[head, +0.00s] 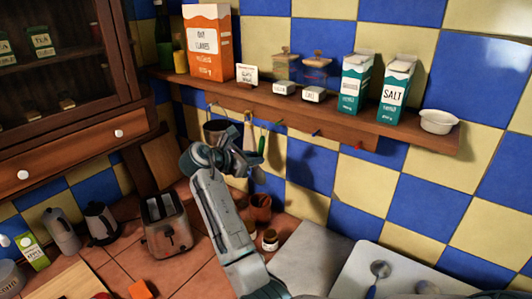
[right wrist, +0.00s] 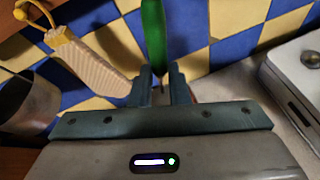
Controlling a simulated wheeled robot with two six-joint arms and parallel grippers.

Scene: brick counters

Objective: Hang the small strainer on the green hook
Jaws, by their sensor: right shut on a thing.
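My right gripper (head: 240,160) is raised in front of the wall just below the shelf's hook rail. It is shut on a long green handle (right wrist: 153,35), which stands roughly upright between the fingers (right wrist: 158,92). The green handle (head: 262,146) also shows just right of the gripper in the head view. The head of this utensil is hidden, so I cannot tell whether it is the small strainer. A round grey utensil with a dark handle (head: 379,269) lies on the white surface at lower right. My left gripper is not seen.
A grey pot (right wrist: 25,103) and a pale utensil on a yellow hook (right wrist: 85,58) hang left of the gripper. The wooden shelf (head: 330,116) above carries boxes, cartons and a white bowl (head: 438,121). A toaster (head: 168,228) and several jars stand on the tiled counter below.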

